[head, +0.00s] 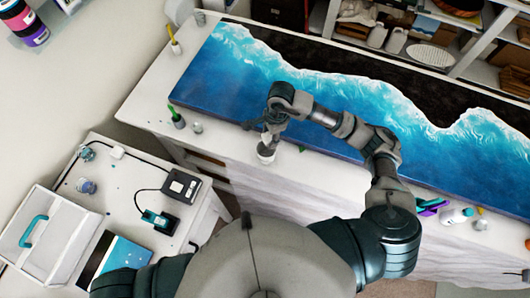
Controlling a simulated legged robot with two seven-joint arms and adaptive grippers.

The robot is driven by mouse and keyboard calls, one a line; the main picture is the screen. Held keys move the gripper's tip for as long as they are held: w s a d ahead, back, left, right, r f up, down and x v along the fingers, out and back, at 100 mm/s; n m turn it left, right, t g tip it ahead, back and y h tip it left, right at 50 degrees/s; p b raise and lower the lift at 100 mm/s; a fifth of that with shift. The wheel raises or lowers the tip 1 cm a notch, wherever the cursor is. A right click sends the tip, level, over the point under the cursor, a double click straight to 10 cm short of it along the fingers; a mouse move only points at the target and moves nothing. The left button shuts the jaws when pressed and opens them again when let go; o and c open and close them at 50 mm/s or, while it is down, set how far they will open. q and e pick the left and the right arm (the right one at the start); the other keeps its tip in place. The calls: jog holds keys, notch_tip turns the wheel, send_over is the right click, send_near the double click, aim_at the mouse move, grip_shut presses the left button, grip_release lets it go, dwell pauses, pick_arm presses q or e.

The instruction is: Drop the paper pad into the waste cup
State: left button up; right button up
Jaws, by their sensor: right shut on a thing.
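My right gripper (268,133) is over the front edge area of the white bench, shut on a small pale thing that I take to be the paper pad; the fingers hide most of it. The waste cup (266,155), small and whitish, stands on the bench directly below the gripper in the picture. The gripper overlaps its upper part, so I cannot tell whether the pad is inside the rim or above it. My left gripper is out of view.
A blue and black resin panel (235,75) lies along the bench behind the cup. A green-handled tool in a small pot (178,120) stands left of it. Bottles (455,216) stand at the right. A lower side table (125,205) holds a scale (181,186) and an open box.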

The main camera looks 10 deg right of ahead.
jog(key=o, duration=1)
jog(key=shift+o, duration=1.4)
jog(key=shift+d, duration=0.55)
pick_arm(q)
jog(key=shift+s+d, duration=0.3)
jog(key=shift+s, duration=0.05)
pick_arm(e)
notch_tip(320, 180, up, 12)
jog(key=d, duration=0.2)
jog(key=shift+w+f, duration=0.15)
jog(key=shift+w, duration=0.05)
jog(key=shift+a, duration=0.25)
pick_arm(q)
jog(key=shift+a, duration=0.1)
